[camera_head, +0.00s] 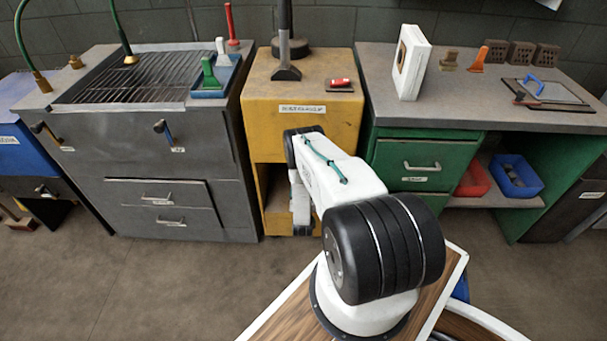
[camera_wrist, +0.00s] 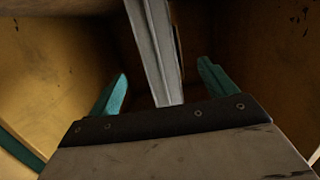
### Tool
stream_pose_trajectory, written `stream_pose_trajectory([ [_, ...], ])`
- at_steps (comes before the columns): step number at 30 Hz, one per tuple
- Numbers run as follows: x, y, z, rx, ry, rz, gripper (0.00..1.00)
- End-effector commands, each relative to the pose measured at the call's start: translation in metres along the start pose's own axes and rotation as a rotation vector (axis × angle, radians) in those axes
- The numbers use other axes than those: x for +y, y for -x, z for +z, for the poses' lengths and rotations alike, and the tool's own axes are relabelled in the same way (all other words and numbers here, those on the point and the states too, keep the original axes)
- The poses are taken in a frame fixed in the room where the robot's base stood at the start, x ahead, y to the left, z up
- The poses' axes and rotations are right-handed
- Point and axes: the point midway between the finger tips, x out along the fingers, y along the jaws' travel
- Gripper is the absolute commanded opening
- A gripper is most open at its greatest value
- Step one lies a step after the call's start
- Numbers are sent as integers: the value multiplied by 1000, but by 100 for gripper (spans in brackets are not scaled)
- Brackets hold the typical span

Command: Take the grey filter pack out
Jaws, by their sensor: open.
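In the wrist view a grey upright slab with a ridged edge, which looks like the filter pack (camera_wrist: 154,52), stands inside a yellow-walled compartment. My gripper (camera_wrist: 162,90) has two teal fingers spread wide, one on each side of the slab, with visible gaps. The slab's lower end meets the dark edge of my gripper body in the picture; I cannot tell whether they touch. In the head view my arm reaches to the yellow cabinet (camera_head: 262,112), whose lower compartment is open. My fingers and the pack are hidden there.
Yellow compartment walls (camera_wrist: 45,75) stand close on both sides. A grey grill cabinet (camera_head: 140,140) is to the left and a green workbench (camera_head: 445,160) to the right. A white block (camera_head: 411,62) stands on the bench. The floor (camera_head: 130,280) in front is clear.

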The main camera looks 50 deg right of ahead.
Motion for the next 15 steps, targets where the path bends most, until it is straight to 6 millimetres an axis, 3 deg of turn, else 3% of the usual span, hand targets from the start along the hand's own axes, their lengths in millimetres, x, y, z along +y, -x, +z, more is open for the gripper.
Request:
stream_pose_trajectory([
  [6,6,1,-16,144,-2,15,84],
  [15,3,-30,-24,155,-2,14,84],
])
